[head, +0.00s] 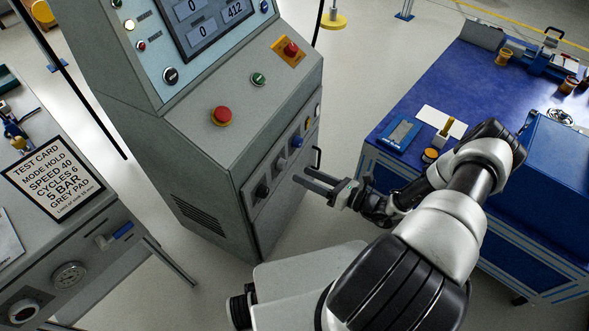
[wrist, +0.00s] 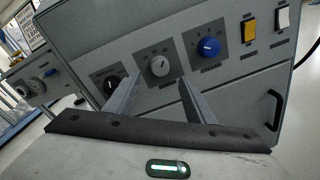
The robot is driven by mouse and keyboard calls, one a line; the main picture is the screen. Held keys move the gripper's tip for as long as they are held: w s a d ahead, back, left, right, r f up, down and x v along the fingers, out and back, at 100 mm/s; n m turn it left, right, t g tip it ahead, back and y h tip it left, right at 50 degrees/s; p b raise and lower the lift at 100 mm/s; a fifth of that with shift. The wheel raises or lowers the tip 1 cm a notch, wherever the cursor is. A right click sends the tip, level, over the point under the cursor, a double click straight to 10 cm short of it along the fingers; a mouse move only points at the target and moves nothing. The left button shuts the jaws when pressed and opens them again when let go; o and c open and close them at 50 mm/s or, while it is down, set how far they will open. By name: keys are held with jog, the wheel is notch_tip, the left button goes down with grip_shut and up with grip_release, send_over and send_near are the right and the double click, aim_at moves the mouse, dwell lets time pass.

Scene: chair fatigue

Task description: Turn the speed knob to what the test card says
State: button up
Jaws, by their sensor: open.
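The test card (head: 52,178) lies on the grey bench at the left and reads MODE HOLD, SPEED 40, CYCLES 6, 5 BAR, GREY PAD. The grey console's lower front panel carries a black knob (wrist: 110,84), a grey knob (wrist: 160,66) and a blue knob (wrist: 209,46), each with a scale. Their labels are too small to read, so I cannot tell which is speed. My gripper (head: 300,174) is open and empty in front of this panel. In the wrist view its fingertips (wrist: 159,80) point at the panel, with the grey knob framed between them, apparently apart from it.
A yellow switch (wrist: 249,31) and a white switch (wrist: 282,18) sit right of the knobs. A black handle (wrist: 272,108) projects at the panel's right. Above are a red stop button (head: 222,115) and a green button (head: 258,79). A blue workbench (head: 440,85) stands right.

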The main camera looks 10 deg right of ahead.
jog(key=v, duration=1)
jog(key=shift+s+d, duration=0.25)
jog(key=shift+r, duration=0.1)
